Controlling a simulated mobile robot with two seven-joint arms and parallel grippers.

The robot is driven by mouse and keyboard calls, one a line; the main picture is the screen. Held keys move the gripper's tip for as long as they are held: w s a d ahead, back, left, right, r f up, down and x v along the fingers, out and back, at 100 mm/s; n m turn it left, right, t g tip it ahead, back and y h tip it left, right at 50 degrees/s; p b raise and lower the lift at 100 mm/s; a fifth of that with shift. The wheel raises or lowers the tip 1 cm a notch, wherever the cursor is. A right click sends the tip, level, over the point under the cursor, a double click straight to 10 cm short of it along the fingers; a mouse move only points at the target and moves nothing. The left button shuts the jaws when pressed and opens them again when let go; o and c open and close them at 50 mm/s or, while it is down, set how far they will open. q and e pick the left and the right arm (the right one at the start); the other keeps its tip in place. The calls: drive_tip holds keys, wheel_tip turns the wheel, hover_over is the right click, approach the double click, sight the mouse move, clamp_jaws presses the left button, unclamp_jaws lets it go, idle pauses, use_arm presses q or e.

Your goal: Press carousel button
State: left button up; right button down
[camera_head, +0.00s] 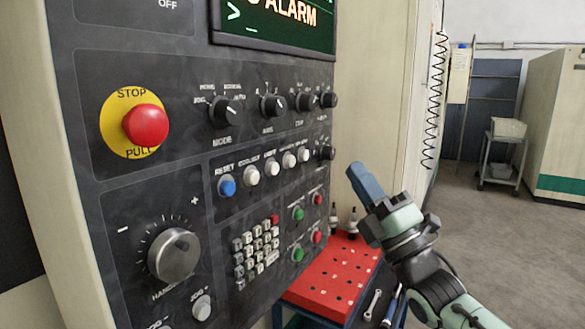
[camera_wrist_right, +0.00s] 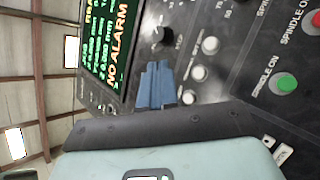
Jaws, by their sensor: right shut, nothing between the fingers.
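A dark machine control panel (camera_head: 190,60) fills the left of the head view. A row of push buttons has a blue reset button (camera_head: 227,187) and several white buttons (camera_head: 271,168). The small labels over the white buttons are too small to read surely, so I cannot tell which is the carousel button. White buttons (camera_wrist_right: 199,73) also show in the right wrist view. My right gripper (camera_head: 357,172) has its blue fingers shut and empty, to the right of the panel and apart from it in the head view. The fingers (camera_wrist_right: 157,68) point towards the panel in the wrist view. My left gripper is not in view.
A red stop button (camera_head: 146,125) on a yellow disc, a handwheel (camera_head: 174,254), knobs (camera_head: 225,110), a keypad (camera_head: 255,250) and green and red spindle buttons (camera_head: 298,214) crowd the panel. A red-topped tool cart (camera_head: 335,280) stands below. Open floor (camera_head: 500,235) lies at the right.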

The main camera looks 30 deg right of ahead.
sight(290, 161)
idle(0.3)
use_arm(q)
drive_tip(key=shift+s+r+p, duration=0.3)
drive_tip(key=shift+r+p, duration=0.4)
drive_tip(key=shift+p, duration=0.15)
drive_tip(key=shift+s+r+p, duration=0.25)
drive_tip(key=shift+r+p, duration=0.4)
drive_tip(key=shift+p, duration=0.15)
use_arm(e)
drive_tip(key=w+a, duration=0.4)
drive_tip(key=w, duration=0.4)
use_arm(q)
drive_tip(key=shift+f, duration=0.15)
use_arm(e)
drive_tip(key=shift+w+a, duration=0.1)
idle(0.3)
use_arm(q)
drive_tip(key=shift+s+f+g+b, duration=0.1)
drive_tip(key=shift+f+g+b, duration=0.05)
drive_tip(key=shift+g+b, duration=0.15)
use_arm(e)
drive_tip(key=shift+w+a, duration=0.15)
drive_tip(key=shift+w, duration=0.05)
